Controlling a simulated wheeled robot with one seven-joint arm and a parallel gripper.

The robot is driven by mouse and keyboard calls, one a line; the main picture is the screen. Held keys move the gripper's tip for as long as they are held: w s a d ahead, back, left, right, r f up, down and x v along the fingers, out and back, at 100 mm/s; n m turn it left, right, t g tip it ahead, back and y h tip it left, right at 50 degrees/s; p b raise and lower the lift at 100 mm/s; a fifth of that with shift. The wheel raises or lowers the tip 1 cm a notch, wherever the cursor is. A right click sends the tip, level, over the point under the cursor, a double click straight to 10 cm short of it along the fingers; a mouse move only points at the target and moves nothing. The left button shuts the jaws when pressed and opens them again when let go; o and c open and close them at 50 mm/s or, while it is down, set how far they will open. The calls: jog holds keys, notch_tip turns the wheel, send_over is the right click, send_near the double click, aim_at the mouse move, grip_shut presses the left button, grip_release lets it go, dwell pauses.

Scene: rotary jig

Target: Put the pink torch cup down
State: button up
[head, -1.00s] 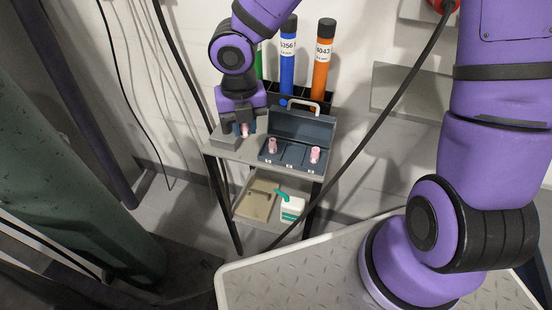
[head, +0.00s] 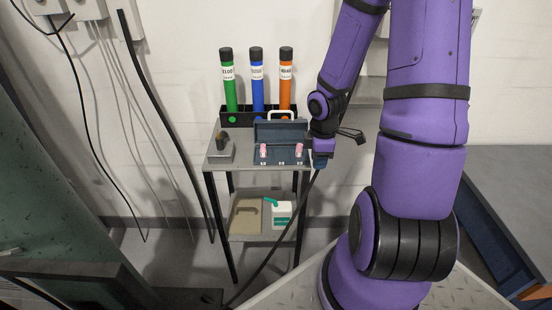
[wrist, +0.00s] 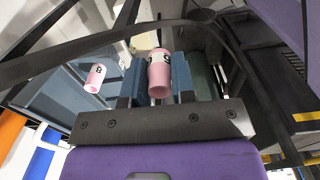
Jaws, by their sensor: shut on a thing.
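A pink torch cup (wrist: 159,75) with black markings is held between the two blue-grey fingers of my gripper (wrist: 159,62) in the wrist view. In the head view my gripper (head: 320,160) is at the right end of the toolbox, by the cart's right edge. The held cup cannot be made out there. Two other pink cups, a left one (head: 263,150) and a right one (head: 298,150), stand in the open blue-grey toolbox (head: 280,158). One pink cup in the box also shows in the wrist view (wrist: 96,77), left of my fingers.
The cart's grey top (head: 217,165) carries a small grey block with a dark piece (head: 222,146) at left. Green (head: 229,90), blue (head: 257,90) and orange (head: 286,90) tubes stand in a black rack behind. The lower shelf holds a beige bin (head: 246,215) and white bottle (head: 281,214).

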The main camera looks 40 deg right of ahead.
send_over(281, 156)
jog(key=shift+d+f, duration=0.1)
jog(key=shift+f, duration=0.65)
jog(key=shift+w+f, duration=0.1)
jog(key=shift+f, duration=1.65)
jog(key=o, duration=0.9)
jog(key=shift+f, duration=0.1)
